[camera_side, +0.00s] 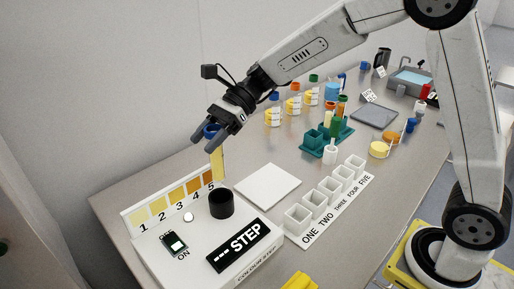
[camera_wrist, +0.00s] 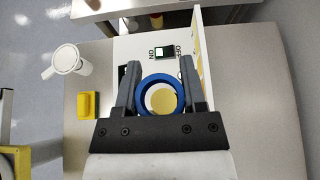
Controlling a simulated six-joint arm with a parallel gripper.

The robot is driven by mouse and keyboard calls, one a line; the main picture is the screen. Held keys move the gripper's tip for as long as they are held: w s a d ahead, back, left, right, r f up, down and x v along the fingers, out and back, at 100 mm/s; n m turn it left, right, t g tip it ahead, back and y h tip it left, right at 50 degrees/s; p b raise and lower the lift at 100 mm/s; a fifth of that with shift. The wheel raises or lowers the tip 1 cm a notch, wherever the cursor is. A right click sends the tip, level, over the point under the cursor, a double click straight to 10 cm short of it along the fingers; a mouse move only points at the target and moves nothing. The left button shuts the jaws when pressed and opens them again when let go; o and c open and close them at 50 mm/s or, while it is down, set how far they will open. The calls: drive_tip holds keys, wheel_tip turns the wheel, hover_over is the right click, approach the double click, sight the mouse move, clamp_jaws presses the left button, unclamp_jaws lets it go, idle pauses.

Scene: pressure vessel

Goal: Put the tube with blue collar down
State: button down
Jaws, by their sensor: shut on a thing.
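The tube with blue collar (camera_side: 217,164) hangs upright from my gripper (camera_side: 209,141) in the side view, with yellow content. Its blue collar (camera_wrist: 142,106) shows as a ring between the two fingers in the wrist view, with yellow inside it. My gripper (camera_wrist: 160,68) is shut on the tube at the collar. In the wrist view the tube and gripper hide the holder.
A colour chart numbered 1 to 5 (camera_side: 165,211) stands close behind the holder. A white square plate (camera_side: 268,186) lies bare to the right. Labelled white cups (camera_side: 327,193) and a green rack (camera_side: 315,146) stand farther right. A yellow object (camera_wrist: 88,105) is near the device.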

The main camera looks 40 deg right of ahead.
drive_tip(key=s+d+f+m+t, duration=0.2)
drive_tip(key=s+d, duration=0.4)
drive_tip(key=d, duration=0.3)
drive_tip(key=s+d+f+m+t+h, duration=0.1)
drive_tip(key=s+d+f+m+t, duration=0.1)
drive_tip(key=s+d+f, duration=0.2)
drive_tip(key=s+d, duration=0.3)
drive_tip(key=d, duration=0.3)
drive_tip(key=shift+s+t, duration=0.2)
drive_tip(key=shift+t, duration=0.2)
drive_tip(key=shift+f, duration=0.2)
drive_tip(key=shift+f, duration=2.1)
drive_tip(key=shift+f, duration=1.75)
drive_tip(key=shift+f, duration=0.15)
